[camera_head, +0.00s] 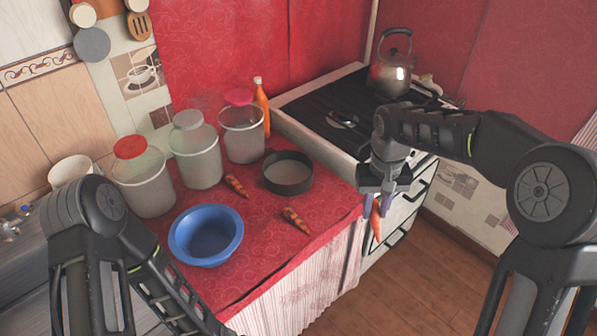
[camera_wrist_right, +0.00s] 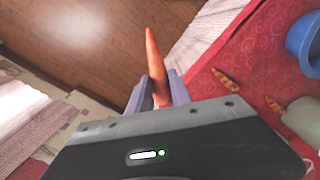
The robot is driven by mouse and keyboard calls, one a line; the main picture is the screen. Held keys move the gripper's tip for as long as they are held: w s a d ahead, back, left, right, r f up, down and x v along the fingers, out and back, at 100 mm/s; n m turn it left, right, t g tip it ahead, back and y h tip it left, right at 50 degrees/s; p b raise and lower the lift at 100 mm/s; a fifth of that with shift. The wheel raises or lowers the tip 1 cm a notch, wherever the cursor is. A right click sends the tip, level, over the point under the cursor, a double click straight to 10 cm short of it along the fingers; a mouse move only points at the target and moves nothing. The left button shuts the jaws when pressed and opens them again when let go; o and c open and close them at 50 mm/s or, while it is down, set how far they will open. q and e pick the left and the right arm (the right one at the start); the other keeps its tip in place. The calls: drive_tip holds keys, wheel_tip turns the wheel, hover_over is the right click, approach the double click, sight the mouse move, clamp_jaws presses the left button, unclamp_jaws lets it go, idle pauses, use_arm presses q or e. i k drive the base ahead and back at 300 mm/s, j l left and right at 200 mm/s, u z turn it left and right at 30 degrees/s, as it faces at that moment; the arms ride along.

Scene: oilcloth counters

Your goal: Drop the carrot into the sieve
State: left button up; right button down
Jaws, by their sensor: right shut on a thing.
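My right gripper (camera_head: 379,204) is shut on a carrot (camera_head: 375,221), which hangs tip down past the counter's front right edge. In the right wrist view the held carrot (camera_wrist_right: 154,62) sticks out from between the fingers (camera_wrist_right: 161,92). The dark round sieve (camera_head: 287,174) stands on the red counter, to the left of the right gripper. Two more carrots lie on the counter, one (camera_head: 236,185) left of the sieve and one (camera_head: 296,220) in front of it. My left arm enters at the lower left; its gripper is out of view.
A blue bowl (camera_head: 206,235) stands on the red counter (camera_head: 262,250). A stove (camera_head: 335,112) with a kettle (camera_head: 392,70) adjoins at the back right.

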sight(292, 180)
drive_tip(key=u, duration=1.9)
drive_tip(key=l, duration=1.7)
